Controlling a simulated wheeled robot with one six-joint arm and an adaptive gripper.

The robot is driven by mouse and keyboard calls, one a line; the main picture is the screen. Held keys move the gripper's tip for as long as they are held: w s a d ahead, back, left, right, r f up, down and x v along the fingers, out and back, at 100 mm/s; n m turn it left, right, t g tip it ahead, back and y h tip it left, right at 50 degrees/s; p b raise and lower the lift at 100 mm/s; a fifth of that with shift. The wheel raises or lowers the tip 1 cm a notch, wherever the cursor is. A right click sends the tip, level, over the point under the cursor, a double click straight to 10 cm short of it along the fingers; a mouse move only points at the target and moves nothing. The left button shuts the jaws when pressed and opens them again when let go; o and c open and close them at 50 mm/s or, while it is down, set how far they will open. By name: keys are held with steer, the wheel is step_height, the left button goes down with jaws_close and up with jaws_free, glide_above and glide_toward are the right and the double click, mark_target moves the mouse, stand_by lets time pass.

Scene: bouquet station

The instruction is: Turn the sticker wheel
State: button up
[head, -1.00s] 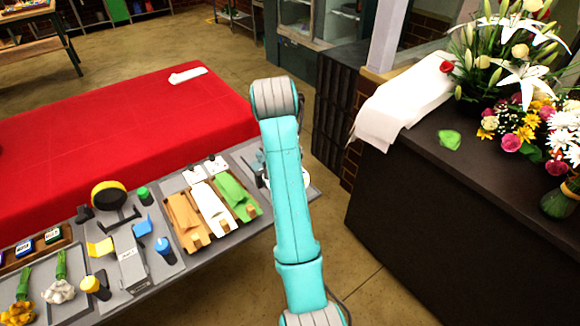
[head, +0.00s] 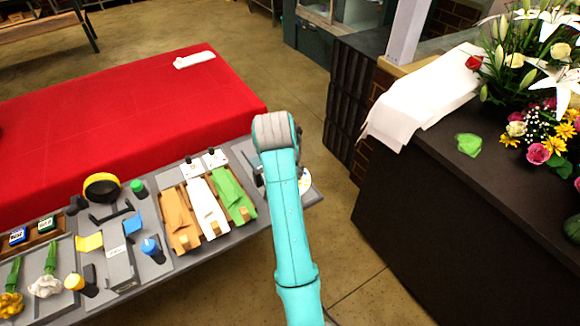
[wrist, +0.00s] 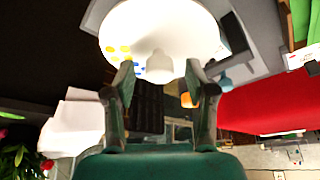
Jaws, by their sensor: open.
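The sticker wheel (wrist: 195,30) is a white disc with yellow and blue dots, seen large at the top of the wrist view. A pale rounded knob (wrist: 158,64) stands out from it. My gripper (wrist: 158,82) is open, with one finger on each side of the knob in the picture; I cannot tell if either finger touches it. In the head view, only the right edge of the wheel (head: 304,182) shows past my arm, at the right end of the grey bench. My arm hides the gripper there.
The grey bench (head: 207,252) holds orange, white and green wrap sheets (head: 232,195), tools and flowers to the left. A red-covered table (head: 120,125) lies behind. A dark counter (head: 450,215) with bouquets and a white cloth (head: 425,95) stands right, across open floor.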

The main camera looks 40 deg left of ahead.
jaws_close()
steer(key=shift+n, duration=0.3)
steer(key=n, duration=0.2)
steer(key=n+y, duration=0.1)
steer(key=shift+w+d+n+g, duration=0.15)
steer(key=shift+d+n+g, duration=0.05)
steer(key=shift+n+g, duration=0.2)
steer(key=n+g+y, duration=0.1)
steer(key=n, duration=0.3)
steer(key=shift+w, duration=0.1)
steer(key=n+g, duration=0.1)
steer(key=n, duration=0.1)
steer(key=n+g, duration=0.1)
steer(key=n, duration=0.2)
steer(key=shift+w+y, duration=0.15)
steer(key=shift+y, duration=0.15)
steer(key=shift+w+n+g, duration=0.1)
steer(key=shift+n+g, duration=0.8)
steer(key=shift+n, duration=1.1)
